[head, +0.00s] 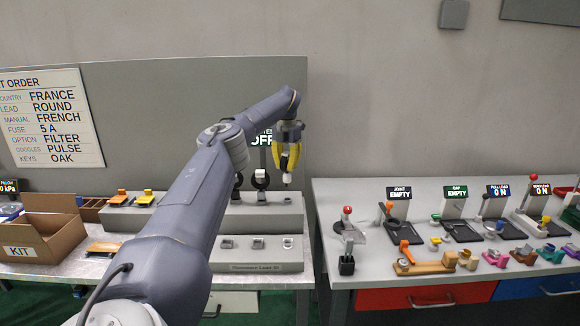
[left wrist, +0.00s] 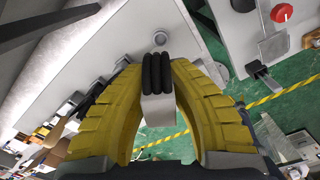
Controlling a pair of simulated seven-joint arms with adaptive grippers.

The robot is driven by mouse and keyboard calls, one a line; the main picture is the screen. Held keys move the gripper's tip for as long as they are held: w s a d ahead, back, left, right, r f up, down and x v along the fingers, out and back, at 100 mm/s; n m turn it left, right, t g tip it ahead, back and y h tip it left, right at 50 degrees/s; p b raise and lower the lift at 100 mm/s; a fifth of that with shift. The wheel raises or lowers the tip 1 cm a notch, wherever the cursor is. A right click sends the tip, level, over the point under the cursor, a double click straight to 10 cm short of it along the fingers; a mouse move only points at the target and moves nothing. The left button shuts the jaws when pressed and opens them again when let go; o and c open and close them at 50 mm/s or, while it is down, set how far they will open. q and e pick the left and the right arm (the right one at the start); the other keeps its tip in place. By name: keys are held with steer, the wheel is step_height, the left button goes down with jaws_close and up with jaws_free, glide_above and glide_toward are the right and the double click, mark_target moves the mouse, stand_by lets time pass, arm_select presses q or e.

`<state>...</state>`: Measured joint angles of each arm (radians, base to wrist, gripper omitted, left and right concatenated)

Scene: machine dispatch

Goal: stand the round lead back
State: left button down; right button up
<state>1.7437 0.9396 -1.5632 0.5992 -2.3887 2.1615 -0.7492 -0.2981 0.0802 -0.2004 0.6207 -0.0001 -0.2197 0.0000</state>
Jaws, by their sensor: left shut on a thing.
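My left gripper (head: 287,165) has yellow fingers and is raised above the right end of the grey stepped rack (head: 222,219). It is shut on a lead with a pale plug end (head: 287,179). In the left wrist view the lead's black coiled cord (left wrist: 158,72) sits between the fingers (left wrist: 158,62), with a pale block below it. The plug's shape is too small to tell. Another lead (head: 260,181), black with a white part, stands on the rack just left of the gripper. A further dark lead is partly hidden by my arm. My right gripper is not in view.
An order board (head: 50,118) on the left reads LEAD ROUND. An open KIT box (head: 40,240) stands below it. A low block with small sockets (head: 258,254) lies in front of the rack. The right bench (head: 350,270) holds levers and small parts, across a gap.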

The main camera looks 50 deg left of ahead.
mark_target(287, 181)
arm_select(q)
steer(key=shift+f, duration=2.3)
steer(key=shift+f, duration=1.1)
stand_by(0.4)
steer(key=c, duration=0.8)
jaws_free()
steer(key=shift+r, duration=0.15)
steer(key=shift+r, duration=2.85)
steer(key=shift+d, duration=0.1)
